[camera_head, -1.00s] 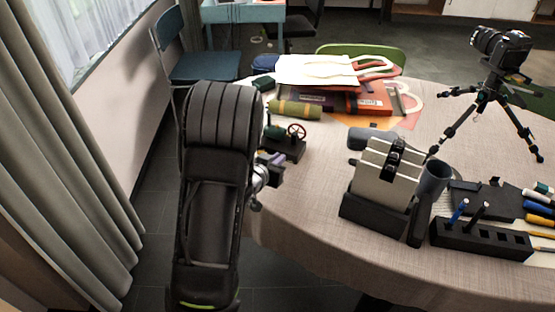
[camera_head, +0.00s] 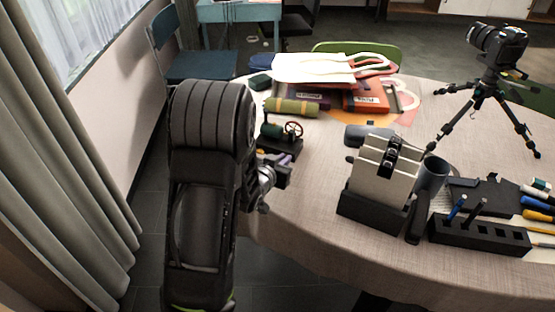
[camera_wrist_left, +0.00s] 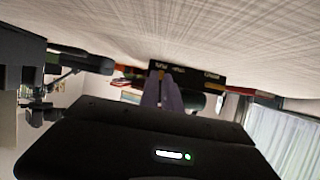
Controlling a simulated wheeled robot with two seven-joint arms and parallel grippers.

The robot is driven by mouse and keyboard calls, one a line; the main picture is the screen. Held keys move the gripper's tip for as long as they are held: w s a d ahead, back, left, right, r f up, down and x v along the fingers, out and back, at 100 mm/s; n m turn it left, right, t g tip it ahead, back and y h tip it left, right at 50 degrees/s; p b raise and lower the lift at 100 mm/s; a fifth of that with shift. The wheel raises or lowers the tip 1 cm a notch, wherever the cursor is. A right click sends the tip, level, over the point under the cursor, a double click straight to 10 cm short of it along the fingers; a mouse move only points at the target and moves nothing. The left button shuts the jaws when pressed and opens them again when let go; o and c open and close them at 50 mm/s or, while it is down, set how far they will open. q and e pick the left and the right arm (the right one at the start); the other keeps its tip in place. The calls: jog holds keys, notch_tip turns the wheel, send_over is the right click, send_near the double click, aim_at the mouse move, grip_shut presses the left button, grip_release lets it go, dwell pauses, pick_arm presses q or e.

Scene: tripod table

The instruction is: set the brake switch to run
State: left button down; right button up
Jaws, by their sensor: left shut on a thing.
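My left gripper (camera_head: 285,160) is at the near side of this base. Its purplish fingertips (camera_wrist_left: 163,88) are close together against the base front in the wrist view. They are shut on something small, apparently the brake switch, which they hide. I cannot read the switch's position. My right gripper is not in view.
A green roll (camera_head: 291,107), books and a white bag (camera_head: 315,68) lie behind the machine. A dark holder with upright pale plates (camera_head: 383,170), a cup (camera_head: 431,178), a pen block (camera_head: 478,236) and a camera tripod (camera_head: 487,100) stand to the right. Bare tablecloth lies between.

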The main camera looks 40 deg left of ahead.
pick_arm(q)
jog(key=shift+d, duration=0.2)
jog(key=c, duration=1.6)
grip_release()
jog(key=shift+o, duration=0.2)
jog(key=v, duration=0.7)
jog(key=shift+s+r+p, duration=0.2)
jog(key=shift+s+p, duration=0.1)
jog(key=shift+p, duration=0.1)
